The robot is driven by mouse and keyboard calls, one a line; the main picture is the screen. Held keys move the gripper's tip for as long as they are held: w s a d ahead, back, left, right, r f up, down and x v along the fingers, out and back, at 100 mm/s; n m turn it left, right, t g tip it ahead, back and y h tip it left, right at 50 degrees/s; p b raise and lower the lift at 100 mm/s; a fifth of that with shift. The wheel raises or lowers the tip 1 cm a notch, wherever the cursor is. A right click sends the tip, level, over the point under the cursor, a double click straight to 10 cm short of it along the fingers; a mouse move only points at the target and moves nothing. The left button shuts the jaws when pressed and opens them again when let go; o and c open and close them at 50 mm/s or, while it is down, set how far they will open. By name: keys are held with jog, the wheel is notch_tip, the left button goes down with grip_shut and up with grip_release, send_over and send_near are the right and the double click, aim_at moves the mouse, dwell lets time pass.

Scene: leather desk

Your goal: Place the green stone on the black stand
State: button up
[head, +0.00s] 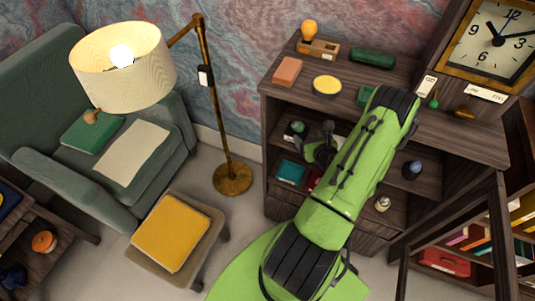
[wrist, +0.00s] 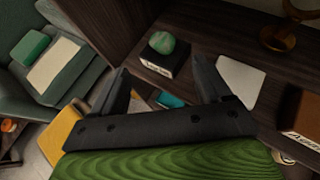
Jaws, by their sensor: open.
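The green stone (wrist: 162,42) is rounded and rests on top of the black stand (wrist: 165,66), a dark block with a white label on its front. In the head view the green stone (head: 296,127) shows small on the cabinet's upper shelf, left of my gripper (head: 320,147). In the wrist view my gripper (wrist: 160,82) is open. Its two dark fingers are spread with nothing between them, and the stone and stand lie beyond the tips, apart from them. My arm hides part of the shelf in the head view.
The dark wooden cabinet (head: 268,110) has side walls and a top close around my arm. A teal box (head: 290,172) sits on the lower shelf. A white sheet (wrist: 240,76) lies right of the stand. A floor lamp (head: 215,110) stands to the left.

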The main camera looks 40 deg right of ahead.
jog(key=w+a+r+n+t+y, duration=0.1)
jog(key=w+a+r+n+y, duration=0.5)
jog(key=w+a+r+n, duration=0.6)
jog(key=a+r+n+g+y, duration=0.2)
jog(key=a+r+n+y, duration=0.15)
jog(key=a+n, duration=0.75)
jog(key=s+a+r+n+g+h, duration=0.1)
jog(key=s+a+r+n+g, duration=0.3)
jog(key=s+a+r+n, duration=0.5)
jog(key=s+a+r+n+h, duration=0.2)
jog(key=s+n, duration=0.7)
jog(key=s, duration=0.2)
jog(key=shift+a+r+n, duration=0.2)
jog(key=shift+r+n, duration=0.1)
jog(key=shift+n, duration=0.1)
